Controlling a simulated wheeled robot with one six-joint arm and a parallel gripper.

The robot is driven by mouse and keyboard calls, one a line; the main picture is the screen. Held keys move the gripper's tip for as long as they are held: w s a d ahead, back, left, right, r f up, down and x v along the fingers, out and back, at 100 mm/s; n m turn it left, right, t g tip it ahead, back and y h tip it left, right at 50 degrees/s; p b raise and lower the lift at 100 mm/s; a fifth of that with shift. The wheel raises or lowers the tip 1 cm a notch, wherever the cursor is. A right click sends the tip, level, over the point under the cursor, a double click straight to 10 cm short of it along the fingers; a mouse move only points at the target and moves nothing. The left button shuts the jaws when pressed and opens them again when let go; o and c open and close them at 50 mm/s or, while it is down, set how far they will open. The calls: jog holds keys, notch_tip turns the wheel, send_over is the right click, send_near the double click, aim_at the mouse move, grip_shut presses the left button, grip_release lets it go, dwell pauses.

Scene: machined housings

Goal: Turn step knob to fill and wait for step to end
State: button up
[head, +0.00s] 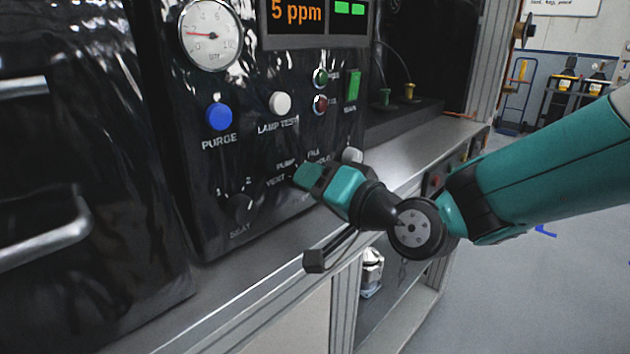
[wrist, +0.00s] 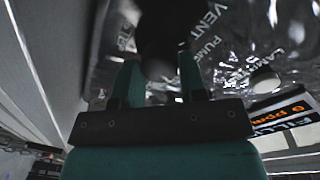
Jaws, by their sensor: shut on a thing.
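The step knob (wrist: 162,38) is a dark round shape at the top of the wrist view, between the two teal fingers of my gripper (wrist: 158,78). My gripper (head: 307,177) is shut on it, against the black panel in the head view, where it hides the knob. The labels VENT, PUMP, FILL and HOLD show around the gripper, partly covered. I cannot see where the knob points. The display (head: 315,14) shows 5 ppm in orange beside green blocks.
A blue PURGE button (head: 218,116), a white LAMP TEST button (head: 280,103) and a gauge (head: 210,35) are on the panel. A smaller SEAT knob (head: 240,208) is at lower left. A pale knob (head: 352,155) is just right of my gripper. A grey ledge (head: 345,228) runs below.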

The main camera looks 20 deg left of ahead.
jog(key=shift+w, duration=0.1)
jog(key=o, duration=0.9)
jog(key=shift+d, duration=0.1)
jog(key=b+v, duration=0.6)
jog(key=v, duration=1.1)
jog(key=shift+d, duration=0.1)
